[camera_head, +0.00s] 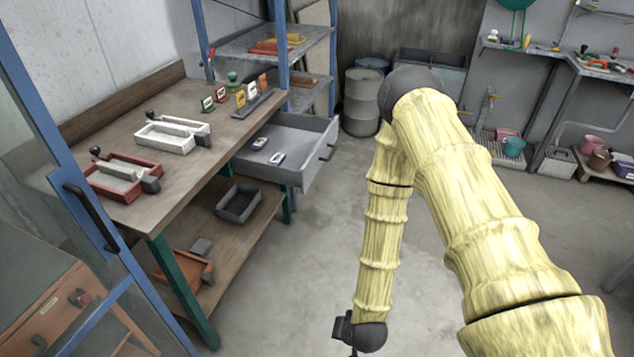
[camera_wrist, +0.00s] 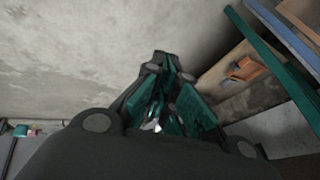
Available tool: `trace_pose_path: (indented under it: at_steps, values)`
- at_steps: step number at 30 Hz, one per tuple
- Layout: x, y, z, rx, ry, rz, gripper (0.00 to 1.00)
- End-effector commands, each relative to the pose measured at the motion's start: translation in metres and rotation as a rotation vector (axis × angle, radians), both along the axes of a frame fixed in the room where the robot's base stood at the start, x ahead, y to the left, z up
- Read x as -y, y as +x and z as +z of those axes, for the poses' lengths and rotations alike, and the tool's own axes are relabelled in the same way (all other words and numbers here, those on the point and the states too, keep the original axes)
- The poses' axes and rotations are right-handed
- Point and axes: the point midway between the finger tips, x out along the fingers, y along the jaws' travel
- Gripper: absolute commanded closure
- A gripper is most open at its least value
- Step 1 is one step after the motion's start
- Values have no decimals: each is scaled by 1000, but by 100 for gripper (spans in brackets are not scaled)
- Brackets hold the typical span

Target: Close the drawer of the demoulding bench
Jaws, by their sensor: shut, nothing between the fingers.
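The demoulding bench (camera_head: 222,130) is a wooden-topped bench with green legs, on the left in the head view. Its grey drawer (camera_head: 314,165) is pulled out at the bench's far right end, with a dark handle (camera_head: 327,152) on its front. Two small items, one purple and one blue and white, lie inside it. My gripper (camera_wrist: 168,90) shows in the wrist view, shut and empty, above the concrete floor. In the head view my arm hangs to the right of the bench, apart from the drawer; my fingers cannot be made out there.
Two moulds, a red one (camera_head: 122,178) and a white one (camera_head: 172,134), stand on the bench top. A dark tray (camera_head: 238,203) sits on the lower shelf. A blue frame post (camera_head: 60,150) stands at left. The floor (camera_head: 310,265) between bench and arm is clear.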

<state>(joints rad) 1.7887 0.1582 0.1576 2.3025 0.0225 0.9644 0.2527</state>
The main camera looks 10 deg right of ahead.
Motion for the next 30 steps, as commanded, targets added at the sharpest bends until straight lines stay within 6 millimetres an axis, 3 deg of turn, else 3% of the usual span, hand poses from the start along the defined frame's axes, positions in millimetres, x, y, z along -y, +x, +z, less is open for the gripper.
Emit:
trace_pose_path:
  at_steps: [1, 5, 9, 15, 18, 21, 25, 30]
  values:
    - [-7, 39, -14, 81, 43, -71, 100]
    - [-16, 132, -9, 286, 169, -266, 100]
    - [-10, 223, 15, 509, 322, -479, 100]
    - [23, 323, 72, 815, 552, -752, 100]
    - [42, 354, 99, 936, 650, -853, 100]
    - [59, 373, 122, 1026, 721, -924, 100]
    - [72, 385, 139, 1089, 772, -973, 100]
    - [78, 396, 146, 1107, 786, -985, 100]
